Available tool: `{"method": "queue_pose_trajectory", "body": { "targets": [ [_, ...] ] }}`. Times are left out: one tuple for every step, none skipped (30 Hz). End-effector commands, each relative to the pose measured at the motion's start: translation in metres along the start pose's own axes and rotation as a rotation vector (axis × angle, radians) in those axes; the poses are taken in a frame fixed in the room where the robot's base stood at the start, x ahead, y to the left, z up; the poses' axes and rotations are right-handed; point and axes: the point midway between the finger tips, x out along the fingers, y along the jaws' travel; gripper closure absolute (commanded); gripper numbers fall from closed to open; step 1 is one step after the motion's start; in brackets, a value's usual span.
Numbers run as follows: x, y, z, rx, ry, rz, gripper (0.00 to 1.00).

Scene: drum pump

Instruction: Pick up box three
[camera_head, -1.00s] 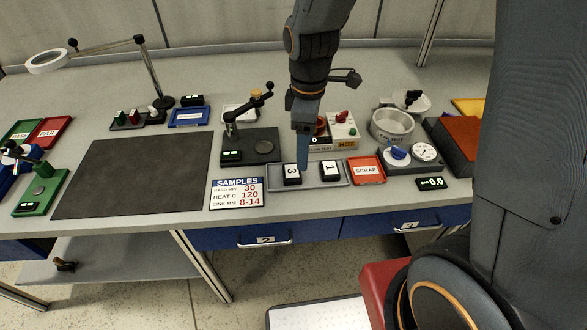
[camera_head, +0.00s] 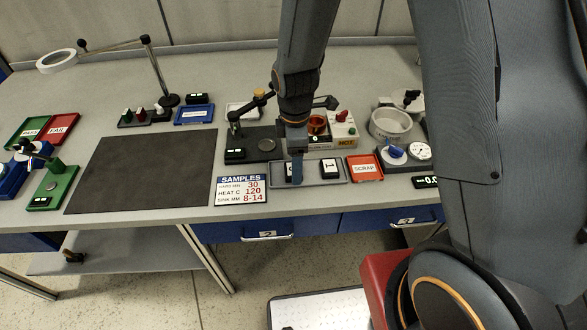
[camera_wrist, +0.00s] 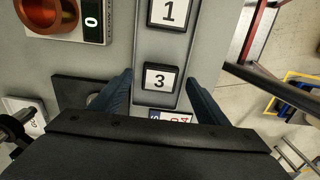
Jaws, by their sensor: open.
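Box three, a small black box with a white label reading 3 (camera_wrist: 160,79), lies in the grey tray (camera_head: 312,182). In the head view it is mostly hidden behind my gripper (camera_head: 297,178). In the wrist view the two blue fingers of my gripper (camera_wrist: 157,97) are open, one on each side of the tray, with box three between them and slightly ahead of their tips. I cannot tell how far the fingertips are above the tray. Box one (camera_head: 330,168), a like black box labelled 1 (camera_wrist: 168,12), sits beside box three in the same tray.
The red SCRAP tray (camera_head: 365,168) stands right of the grey tray, and the SAMPLES card (camera_head: 240,190) left of it. Behind are a red-and-white HOT unit (camera_head: 343,130) and a dark stand (camera_head: 264,145). The dark mat (camera_head: 145,170) at left is clear.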

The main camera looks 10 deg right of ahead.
Motion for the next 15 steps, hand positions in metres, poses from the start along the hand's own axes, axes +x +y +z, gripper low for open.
{"method": "queue_pose_trajectory", "body": {
  "targets": [
    [0.0043, -0.0008, 0.0003, 0.000, -0.001, -0.002, 0.31],
    [0.0062, -0.0007, 0.0003, 0.000, -0.001, -0.002, 0.31],
    [0.0085, -0.0008, 0.0003, 0.000, -0.001, -0.002, 0.31],
    [0.0100, -0.0007, 0.0003, 0.000, 0.000, -0.002, 0.31],
    [0.0111, -0.0006, 0.0003, 0.000, 0.000, -0.001, 0.31],
    [0.0120, -0.0005, 0.0002, 0.000, 0.000, -0.001, 0.31],
    [0.0123, -0.0004, 0.0002, 0.000, 0.000, 0.000, 0.31],
    [0.0125, -0.0003, 0.0002, 0.000, 0.000, 0.000, 0.31],
    [0.0126, -0.0002, 0.0002, 0.000, 0.000, 0.000, 0.31],
    [0.0126, -0.0002, 0.0002, 0.000, 0.000, 0.000, 0.31],
    [0.0125, -0.0002, 0.0001, 0.000, 0.000, 0.000, 0.31],
    [0.0125, -0.0002, 0.0002, 0.000, 0.000, 0.000, 0.31],
    [0.0125, -0.0002, 0.0002, 0.000, 0.000, 0.000, 0.31],
    [0.0124, -0.0002, 0.0002, 0.000, 0.000, 0.000, 0.36],
    [0.0124, -0.0002, 0.0002, 0.000, 0.000, 0.000, 0.43]
  ]
}}
